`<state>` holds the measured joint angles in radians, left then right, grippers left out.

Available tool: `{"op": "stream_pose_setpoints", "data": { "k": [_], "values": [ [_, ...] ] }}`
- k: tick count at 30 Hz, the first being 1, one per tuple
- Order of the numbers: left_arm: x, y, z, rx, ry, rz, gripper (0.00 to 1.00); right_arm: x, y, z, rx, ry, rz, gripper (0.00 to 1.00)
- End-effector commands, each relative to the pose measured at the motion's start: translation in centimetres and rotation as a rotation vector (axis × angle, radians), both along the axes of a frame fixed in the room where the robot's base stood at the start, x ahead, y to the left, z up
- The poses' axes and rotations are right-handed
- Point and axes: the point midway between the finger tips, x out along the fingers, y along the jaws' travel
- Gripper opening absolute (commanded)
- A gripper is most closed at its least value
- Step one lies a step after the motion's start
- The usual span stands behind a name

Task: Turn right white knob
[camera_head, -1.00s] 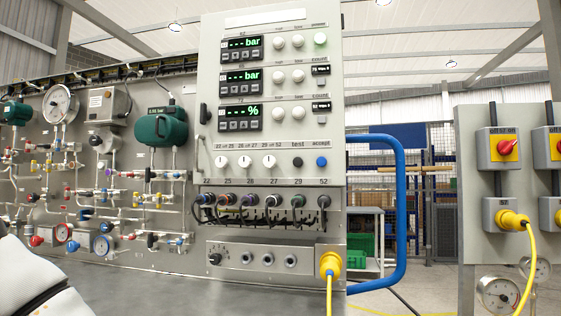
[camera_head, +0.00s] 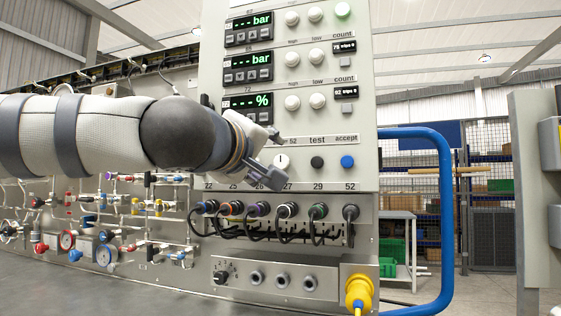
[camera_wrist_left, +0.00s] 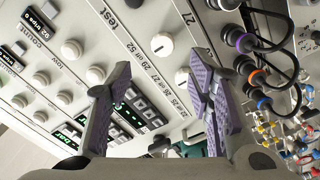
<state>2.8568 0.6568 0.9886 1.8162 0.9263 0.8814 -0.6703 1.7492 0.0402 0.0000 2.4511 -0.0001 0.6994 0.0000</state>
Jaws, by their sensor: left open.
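The right white knob (camera_head: 281,161) is a round white dial with a dark mark, at the right end of the row on the grey panel. In the wrist view it (camera_wrist_left: 162,44) shows beyond and between the finger ends. My left gripper (camera_head: 274,158) is in front of this row, with its fingers apart and nothing between them. It also shows in the wrist view (camera_wrist_left: 158,78). The knob looks clear of both fingers. My arm hides the other white knobs in the head view; the neighbouring knob (camera_wrist_left: 182,77) is partly behind a finger in the wrist view. My right gripper is out of view.
A black button (camera_head: 317,162) and a blue button (camera_head: 347,162) sit right of the knob. Cabled connectors (camera_head: 286,210) hang below it. A blue rail (camera_head: 445,220) curves out at the panel's right side. Displays (camera_head: 248,68) and small knobs sit above.

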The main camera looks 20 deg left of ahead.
Motion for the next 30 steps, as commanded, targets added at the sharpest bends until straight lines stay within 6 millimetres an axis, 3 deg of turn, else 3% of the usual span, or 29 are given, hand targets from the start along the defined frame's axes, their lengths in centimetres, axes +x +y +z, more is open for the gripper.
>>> {"op": "stream_pose_setpoints", "data": {
  "k": [3, 9, 19, 20, 26, 30],
  "values": [
    [3.3, -0.1, -0.4, 0.0, 0.007, 0.001, 0.47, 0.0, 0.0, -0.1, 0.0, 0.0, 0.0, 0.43],
    [6.7, -0.3, -0.2, 0.0, 0.004, 0.0, 0.47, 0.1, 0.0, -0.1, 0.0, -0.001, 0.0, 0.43],
    [7.5, -0.3, -0.2, 0.002, 0.003, -0.001, 0.47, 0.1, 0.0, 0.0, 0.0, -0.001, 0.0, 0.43],
    [7.5, -0.3, -0.2, 0.002, 0.003, -0.001, 0.45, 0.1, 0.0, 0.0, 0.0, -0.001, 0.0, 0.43],
    [7.5, -0.3, -0.2, 0.001, 0.003, -0.001, 0.0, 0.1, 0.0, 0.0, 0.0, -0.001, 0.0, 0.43],
    [7.5, -0.3, -0.2, 0.0, 0.003, -0.001, 0.0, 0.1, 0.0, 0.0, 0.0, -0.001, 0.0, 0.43]
  ]
}}
